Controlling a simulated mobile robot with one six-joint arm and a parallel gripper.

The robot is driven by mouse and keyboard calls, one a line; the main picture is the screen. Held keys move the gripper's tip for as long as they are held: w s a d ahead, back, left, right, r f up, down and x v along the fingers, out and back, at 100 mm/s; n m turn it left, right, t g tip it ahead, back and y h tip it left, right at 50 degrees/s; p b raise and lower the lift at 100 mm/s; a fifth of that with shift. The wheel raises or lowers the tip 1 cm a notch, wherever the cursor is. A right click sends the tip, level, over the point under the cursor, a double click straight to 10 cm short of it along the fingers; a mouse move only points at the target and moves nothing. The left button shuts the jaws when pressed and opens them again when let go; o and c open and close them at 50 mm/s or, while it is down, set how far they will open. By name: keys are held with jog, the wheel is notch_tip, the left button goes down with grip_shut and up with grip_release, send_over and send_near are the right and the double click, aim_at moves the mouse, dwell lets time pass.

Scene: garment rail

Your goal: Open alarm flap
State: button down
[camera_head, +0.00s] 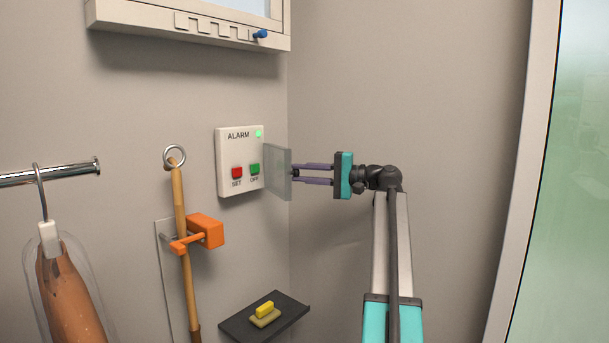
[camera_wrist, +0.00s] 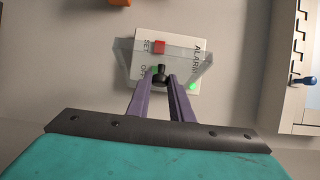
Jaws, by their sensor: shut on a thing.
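The white alarm box (camera_head: 225,162) is on the wall in the head view, with a red SET button (camera_head: 237,173), a green OFF button (camera_head: 255,169) and a lit green lamp (camera_head: 259,134). Its clear flap (camera_head: 278,172) stands swung out from the box's right side, so the buttons are uncovered. My gripper (camera_head: 297,174) is at the flap's outer side, its purple fingers shut on the small dark knob (camera_head: 294,172). In the wrist view the fingers close on the knob (camera_wrist: 161,74), with the flap (camera_wrist: 195,80) and the box (camera_wrist: 174,42) behind; the green button is partly hidden.
A wooden pole (camera_head: 180,205) hangs in an orange holder (camera_head: 207,230) below left. A dark shelf (camera_head: 285,316) with a yellow item (camera_head: 265,311) is below. A window frame (camera_head: 190,28) with a blue knob (camera_head: 261,34) is above. The wall corner is close behind the flap.

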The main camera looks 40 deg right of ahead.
jog(key=c, duration=1.6)
grip_release()
jog(key=shift+s+d, duration=0.1)
jog(key=shift+b+v, duration=0.95)
jog(key=shift+v, duration=2.7)
